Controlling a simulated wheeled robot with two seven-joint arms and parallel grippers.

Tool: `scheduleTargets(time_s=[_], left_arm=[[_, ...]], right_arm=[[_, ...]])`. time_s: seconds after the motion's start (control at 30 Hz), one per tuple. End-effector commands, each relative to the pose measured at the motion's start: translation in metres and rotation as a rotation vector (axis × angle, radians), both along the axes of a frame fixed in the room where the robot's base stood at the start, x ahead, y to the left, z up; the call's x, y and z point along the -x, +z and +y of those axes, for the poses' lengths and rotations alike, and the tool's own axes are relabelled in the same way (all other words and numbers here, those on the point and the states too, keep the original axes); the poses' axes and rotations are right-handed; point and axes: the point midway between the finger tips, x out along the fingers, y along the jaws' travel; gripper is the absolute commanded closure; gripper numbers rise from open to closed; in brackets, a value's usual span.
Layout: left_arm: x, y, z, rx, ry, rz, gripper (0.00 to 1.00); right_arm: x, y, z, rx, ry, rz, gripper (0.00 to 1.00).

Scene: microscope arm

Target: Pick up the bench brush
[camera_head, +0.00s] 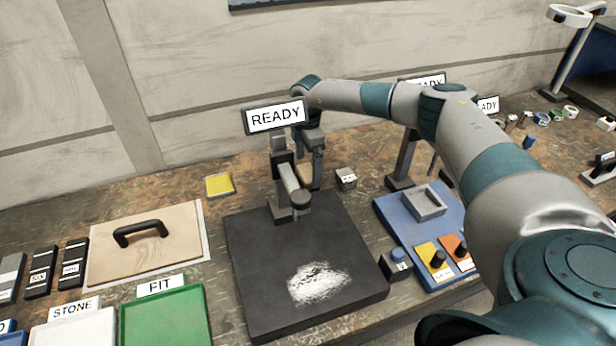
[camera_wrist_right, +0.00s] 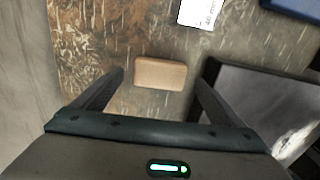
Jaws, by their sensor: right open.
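A small tan block with rounded corners (camera_wrist_right: 160,74), which looks like the top of the bench brush, lies on the worn bench in the right wrist view. No bristles or handle can be made out. My right gripper (camera_wrist_right: 162,82) is open, with one finger on each side of the block in that view and a gap at both sides. In the head view my right gripper (camera_head: 304,166) points down behind the black stand. A tan patch of the block (camera_head: 305,177) shows between its fingers, partly hidden by the stand. My left gripper is not in view.
A black plate with white powder (camera_head: 250,285) and its upright stand (camera_head: 280,172) are close in front of my right gripper. A grey labelled cube (camera_head: 346,178) stands just right. A yellow pad (camera_head: 219,185) lies left. A blue tray (camera_head: 405,225) stands further right. The wall is behind.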

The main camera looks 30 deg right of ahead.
Motion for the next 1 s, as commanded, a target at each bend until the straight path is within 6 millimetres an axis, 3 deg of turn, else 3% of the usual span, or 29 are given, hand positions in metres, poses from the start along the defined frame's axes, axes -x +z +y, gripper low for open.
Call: scheduleTargets(time_s=[0.17, 0.4, 0.87, 1.0], left_arm=[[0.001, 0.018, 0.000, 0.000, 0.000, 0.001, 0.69], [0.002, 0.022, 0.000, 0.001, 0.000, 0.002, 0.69], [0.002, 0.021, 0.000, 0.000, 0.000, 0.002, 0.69], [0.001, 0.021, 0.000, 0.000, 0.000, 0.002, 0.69]], right_arm=[[0.000, -0.018, 0.000, 0.001, 0.000, 0.004, 0.08], [0.000, -0.042, 0.000, 0.001, 0.001, 0.002, 0.08], [0.000, -0.043, -0.001, 0.000, 0.001, 0.000, 0.08], [0.000, -0.043, -0.001, 0.000, 0.001, 0.000, 0.36]])
